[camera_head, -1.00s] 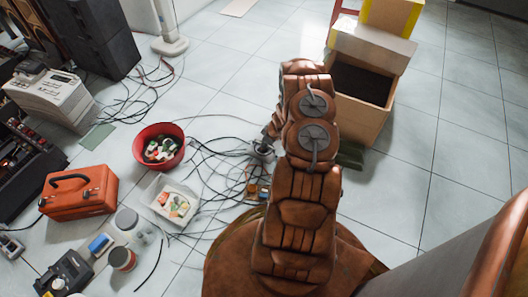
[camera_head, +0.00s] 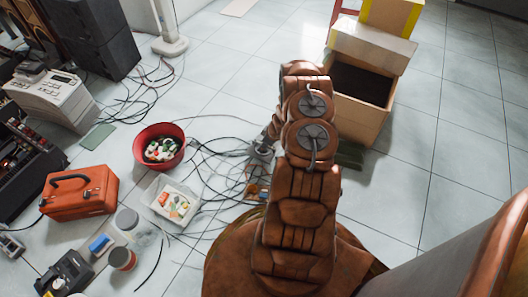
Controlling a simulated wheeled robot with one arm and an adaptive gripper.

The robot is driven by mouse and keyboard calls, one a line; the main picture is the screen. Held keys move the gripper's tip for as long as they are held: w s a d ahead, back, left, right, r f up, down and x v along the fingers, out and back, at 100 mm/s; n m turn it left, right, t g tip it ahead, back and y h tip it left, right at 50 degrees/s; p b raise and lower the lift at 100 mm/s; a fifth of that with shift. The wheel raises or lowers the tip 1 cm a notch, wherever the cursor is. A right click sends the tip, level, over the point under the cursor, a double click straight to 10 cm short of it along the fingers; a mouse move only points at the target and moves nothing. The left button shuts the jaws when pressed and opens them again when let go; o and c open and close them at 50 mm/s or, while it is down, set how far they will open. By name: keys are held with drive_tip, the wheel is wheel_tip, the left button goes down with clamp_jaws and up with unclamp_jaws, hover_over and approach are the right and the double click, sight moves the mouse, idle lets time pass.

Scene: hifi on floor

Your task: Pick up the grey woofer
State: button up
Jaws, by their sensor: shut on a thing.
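My brown arm reaches out over the floor, and my gripper (camera_head: 264,146) is at its far left side, low over the tangle of cables. A small grey thing, which I take for the grey woofer (camera_head: 262,151), shows at the fingertips. The gripper is shut on it. The fingers are small in the view and partly covered by my arm. I cannot tell whether the woofer touches the floor.
A wooden crate (camera_head: 361,122) stands right of my arm. Left are a red bowl (camera_head: 180,134), a white tray (camera_head: 157,213), an orange toolbox (camera_head: 92,200) and dark speaker cabinets (camera_head: 105,45). Black cables (camera_head: 205,165) spread left of my gripper. The tiled floor at right is clear.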

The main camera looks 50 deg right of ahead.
clamp_jaws()
drive_tip(key=shift+r, duration=0.1)
idle(0.3)
wheel_tip(320, 180, up, 4)
drive_tip(key=shift+r+p, duration=0.1)
drive_tip(key=shift+p, duration=0.9)
drive_tip(key=s+a+r+p, duration=0.1)
drive_tip(key=a+r+p, duration=0.1)
drive_tip(key=a, duration=0.5)
drive_tip(key=s+a+r+p, duration=0.1)
drive_tip(key=s+a+r, duration=0.1)
drive_tip(key=a, duration=0.6)
drive_tip(key=shift+a+r+p, duration=0.15)
drive_tip(key=shift+a+p, duration=0.15)
drive_tip(key=shift+p, duration=0.1)
